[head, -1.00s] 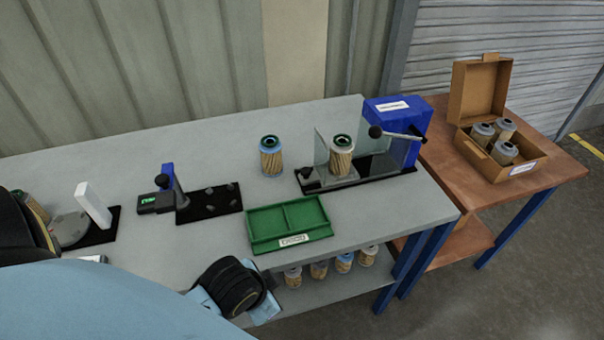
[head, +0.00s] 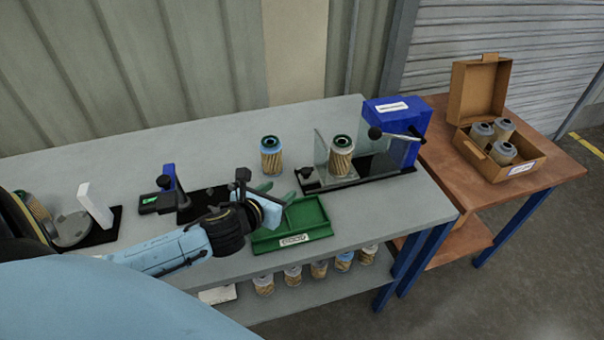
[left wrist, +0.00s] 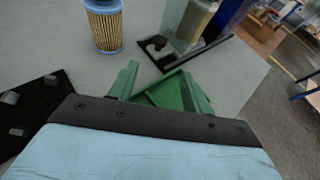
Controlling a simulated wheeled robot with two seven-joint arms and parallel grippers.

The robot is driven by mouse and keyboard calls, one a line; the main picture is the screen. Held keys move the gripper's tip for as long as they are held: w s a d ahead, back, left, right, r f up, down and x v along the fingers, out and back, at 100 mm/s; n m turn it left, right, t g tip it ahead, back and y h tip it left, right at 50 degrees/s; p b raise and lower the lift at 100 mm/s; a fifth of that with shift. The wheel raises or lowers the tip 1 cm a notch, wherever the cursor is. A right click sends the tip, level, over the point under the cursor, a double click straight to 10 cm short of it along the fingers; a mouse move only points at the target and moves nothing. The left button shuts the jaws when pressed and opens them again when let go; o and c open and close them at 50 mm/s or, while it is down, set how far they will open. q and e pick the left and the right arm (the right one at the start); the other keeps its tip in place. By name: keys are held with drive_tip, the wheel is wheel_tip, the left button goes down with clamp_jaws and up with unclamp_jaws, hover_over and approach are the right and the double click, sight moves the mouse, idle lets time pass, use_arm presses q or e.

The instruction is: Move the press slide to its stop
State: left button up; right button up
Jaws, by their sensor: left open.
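The press (head: 398,135) is a blue housing at the right end of the grey bench. A black base (head: 375,173) runs out to the left, with clear panels around a tan pleated cartridge (head: 341,157) with a green top. I cannot tell exactly which part is the slide. A small dark block sits at the base's left end (left wrist: 155,43). My left gripper (head: 277,191) is open and empty, above the back left of the green tray, left of the press and apart from it. My right gripper is not in view.
A blue-capped cartridge (head: 271,157) stands left of the press. The green tray (head: 316,230) lies at the bench's front edge. A black fixture (head: 215,192) is further left. Several cartridges stand on the lower shelf. An open carton (head: 522,175) sits on the brown table.

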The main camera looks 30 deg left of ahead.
sight(305, 172)
use_arm(q)
drive_tip(key=b+x, duration=0.2)
drive_tip(key=x, duration=1.1)
drive_tip(key=shift+w, duration=0.2)
clamp_jaws()
